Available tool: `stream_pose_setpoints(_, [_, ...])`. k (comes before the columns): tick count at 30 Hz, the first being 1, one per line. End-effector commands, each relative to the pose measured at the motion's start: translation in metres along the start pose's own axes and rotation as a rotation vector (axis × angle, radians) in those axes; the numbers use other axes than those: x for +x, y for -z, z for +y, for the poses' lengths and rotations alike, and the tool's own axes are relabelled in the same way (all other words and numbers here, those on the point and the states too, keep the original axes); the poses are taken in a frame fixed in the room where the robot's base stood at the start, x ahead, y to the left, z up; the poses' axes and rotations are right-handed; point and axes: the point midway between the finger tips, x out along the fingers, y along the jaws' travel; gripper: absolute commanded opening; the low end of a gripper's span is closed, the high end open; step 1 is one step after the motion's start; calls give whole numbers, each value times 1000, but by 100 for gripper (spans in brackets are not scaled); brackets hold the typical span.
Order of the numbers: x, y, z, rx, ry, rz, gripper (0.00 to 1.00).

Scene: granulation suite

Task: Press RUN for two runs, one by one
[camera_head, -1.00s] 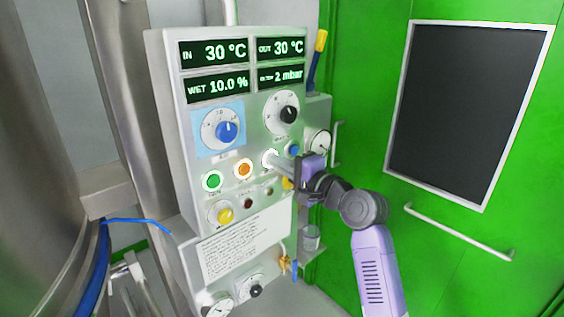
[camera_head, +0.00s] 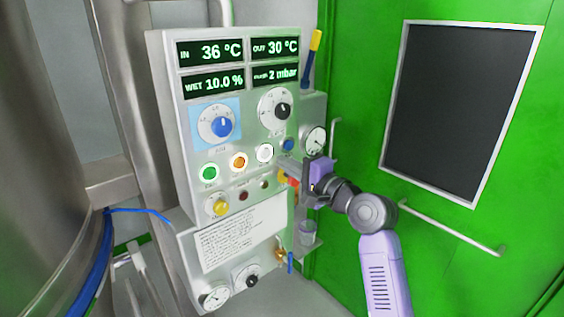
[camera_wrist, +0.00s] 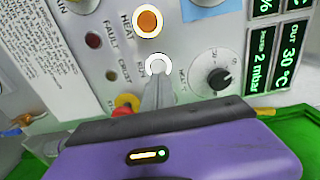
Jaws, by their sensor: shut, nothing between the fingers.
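The grey control panel (camera_head: 190,150) stands left of my arm. The white round RUN button (camera_head: 265,153) is fully visible and bright, right of an orange HEAT button (camera_head: 238,161) and a green button (camera_head: 209,172). RUN also shows in the wrist view (camera_wrist: 158,63), its lower edge partly behind my fingertips. My gripper (camera_head: 280,166) is shut and empty, its tip just right of and below RUN in the head view, seemingly a little off the panel. The IN display (camera_head: 211,51) reads 36 °C, OUT (camera_head: 275,47) 30 °C, WET (camera_head: 213,83) 10.0 %, and the fourth 2 mbar.
A red-and-yellow stop button (camera_wrist: 126,104) sits close to my fingers. The FAULT lamp (camera_wrist: 93,41) and CRUST lamp (camera_wrist: 112,75) look dark. A blue knob (camera_head: 222,127), a black knob (camera_head: 281,111) and a gauge (camera_head: 315,140) are nearby. A green wall with a handrail stands right.

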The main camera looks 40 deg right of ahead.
Motion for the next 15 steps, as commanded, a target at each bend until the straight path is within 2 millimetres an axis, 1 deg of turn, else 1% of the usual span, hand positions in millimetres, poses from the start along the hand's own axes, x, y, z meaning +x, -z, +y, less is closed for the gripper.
stream_pose_setpoints(1, [-6,0,3,1,-2,0,0])
stream_pose_setpoints(5, [-22,1,3,0,-1,2,0])
stream_pose_setpoints(15, [-73,1,4,0,-3,2,0])
